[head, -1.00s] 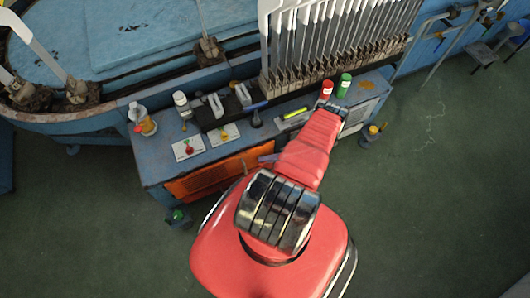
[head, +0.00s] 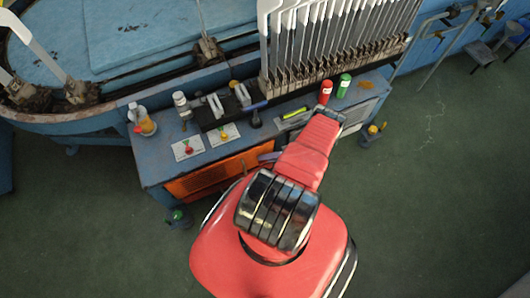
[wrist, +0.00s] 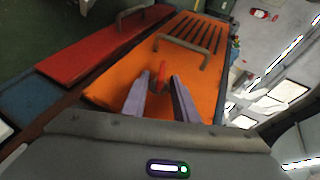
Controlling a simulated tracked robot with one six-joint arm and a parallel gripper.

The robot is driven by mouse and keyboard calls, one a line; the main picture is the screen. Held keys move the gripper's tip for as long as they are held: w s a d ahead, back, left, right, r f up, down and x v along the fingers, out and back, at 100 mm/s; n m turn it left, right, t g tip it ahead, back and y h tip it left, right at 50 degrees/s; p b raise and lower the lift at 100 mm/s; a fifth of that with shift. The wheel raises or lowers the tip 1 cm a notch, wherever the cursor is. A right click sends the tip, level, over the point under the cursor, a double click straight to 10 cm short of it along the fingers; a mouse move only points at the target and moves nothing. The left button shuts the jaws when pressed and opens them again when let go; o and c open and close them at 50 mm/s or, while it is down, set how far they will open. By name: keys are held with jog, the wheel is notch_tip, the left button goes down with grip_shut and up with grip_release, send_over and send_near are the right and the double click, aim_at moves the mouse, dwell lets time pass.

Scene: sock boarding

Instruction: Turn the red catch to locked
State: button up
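The red catch (wrist: 161,70) shows in the wrist view on an orange panel (wrist: 125,85), with its lever standing up the picture. My gripper (wrist: 160,80) has two purple fingers, spread apart, with the catch seen between their tips. I cannot tell whether either finger touches it. In the head view the orange panel (head: 205,180) is on the front of the blue bench, and my gripper (head: 268,157) is at its right end, mostly hidden by my red arm. The catch is hidden there.
The panel has a grey handle (wrist: 185,50) and dark slots. A red panel (wrist: 100,47) with a handle lies beside it. On the bench top (head: 160,168) are cards, bottles, a red can (head: 326,91) and a green can (head: 344,84). The green floor is mostly open.

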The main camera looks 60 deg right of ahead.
jog(key=shift+a, duration=0.1)
jog(key=shift+s, duration=0.1)
jog(key=shift+s, duration=0.15)
jog(key=v, duration=1.3)
jog(key=shift+d, duration=0.25)
jog(key=shift+s+d, duration=0.1)
